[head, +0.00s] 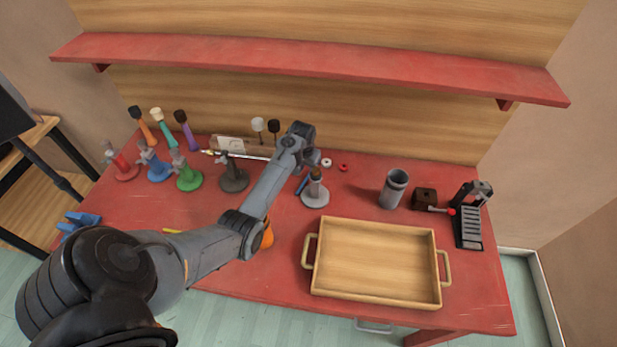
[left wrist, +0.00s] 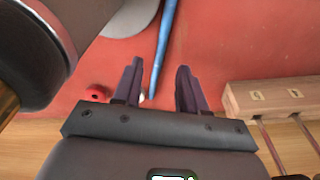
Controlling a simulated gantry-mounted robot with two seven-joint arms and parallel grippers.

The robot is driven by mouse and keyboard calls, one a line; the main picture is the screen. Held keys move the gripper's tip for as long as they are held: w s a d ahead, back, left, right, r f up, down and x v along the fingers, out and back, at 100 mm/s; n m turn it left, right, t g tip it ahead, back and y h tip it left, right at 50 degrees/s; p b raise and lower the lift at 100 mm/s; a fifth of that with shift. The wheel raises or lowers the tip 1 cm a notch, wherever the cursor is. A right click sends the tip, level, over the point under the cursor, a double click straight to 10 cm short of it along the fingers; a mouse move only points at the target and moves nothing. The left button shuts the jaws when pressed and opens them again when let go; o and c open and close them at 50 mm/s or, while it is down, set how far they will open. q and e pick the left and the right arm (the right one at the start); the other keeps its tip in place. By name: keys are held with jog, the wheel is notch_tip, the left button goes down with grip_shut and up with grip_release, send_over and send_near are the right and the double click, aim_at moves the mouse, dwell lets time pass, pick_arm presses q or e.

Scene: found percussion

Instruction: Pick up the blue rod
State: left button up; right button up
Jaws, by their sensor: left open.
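The blue rod (head: 302,186) lies on the red table just left of a grey round-based stand, partly hidden by my arm in the head view. In the left wrist view the blue rod (left wrist: 165,40) runs lengthwise between the two dark fingers. My left gripper (left wrist: 160,68) is open, with a finger on either side of the rod in the picture; I see no contact. In the head view my left gripper (head: 311,157) is over the back of the table near the rod, its fingers mostly hidden. My right gripper is not in view.
The grey stand (head: 315,194) is close to the rod. A red ring (head: 343,167) and a white ring (head: 326,162) lie nearby. A wooden tray (head: 309,276), a grey cup (head: 393,188) and coloured stands (head: 188,179) share the table. A red shelf (head: 300,62) overhangs the back.

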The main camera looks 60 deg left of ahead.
aim_at(308, 175)
pick_arm(q)
jog(key=shift+w+a+f+b, duration=0.1)
jog(key=shift+w+f+b, duration=0.1)
jog(key=shift+f, duration=0.65)
jog(key=shift+w+a+f+b, duration=0.1)
jog(key=shift+f+b, duration=0.05)
jog(key=shift+f, duration=0.7)
jog(key=shift+c, duration=0.3)
grip_shut()
